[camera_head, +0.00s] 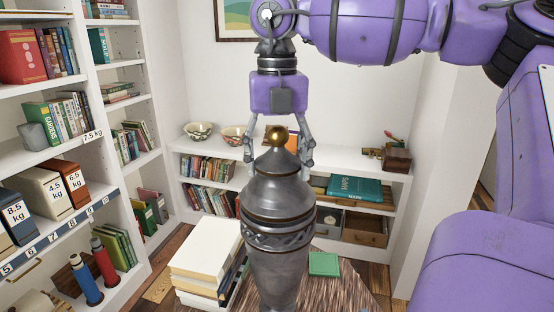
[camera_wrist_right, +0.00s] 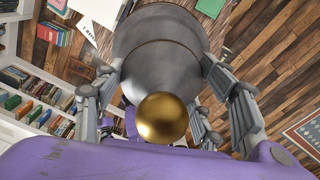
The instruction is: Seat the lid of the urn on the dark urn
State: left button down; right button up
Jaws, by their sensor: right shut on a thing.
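The lid of the urn (camera_head: 278,185) is a dark grey cone with a gold knob (camera_head: 278,136). It is upright and in line with the dark urn (camera_head: 275,275), which has a braided band and stands at the middle front. The lid appears to meet the urn's top, but I cannot tell whether it is fully seated. My right gripper (camera_head: 279,157) points down from above, its fingers shut on the lid on both sides. In the right wrist view the gold knob (camera_wrist_right: 162,118) is close to the palm, with grey metal between the fingers. My left gripper is not in view.
A stack of books (camera_head: 205,250) stands close left of the urn, and a green book (camera_head: 323,264) lies to its right. A white bookcase (camera_head: 135,200) fills the left. A low shelf (camera_head: 350,165) with bowls and a wooden box (camera_head: 397,157) runs along the back.

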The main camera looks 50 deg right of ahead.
aim_at(277, 126)
jog(key=shift+f, duration=0.45)
jog(key=o, duration=1.8)
jog(key=shift+f, duration=0.1)
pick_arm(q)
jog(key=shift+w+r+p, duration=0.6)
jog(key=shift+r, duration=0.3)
pick_arm(e)
jog(key=shift+r, duration=5.5)
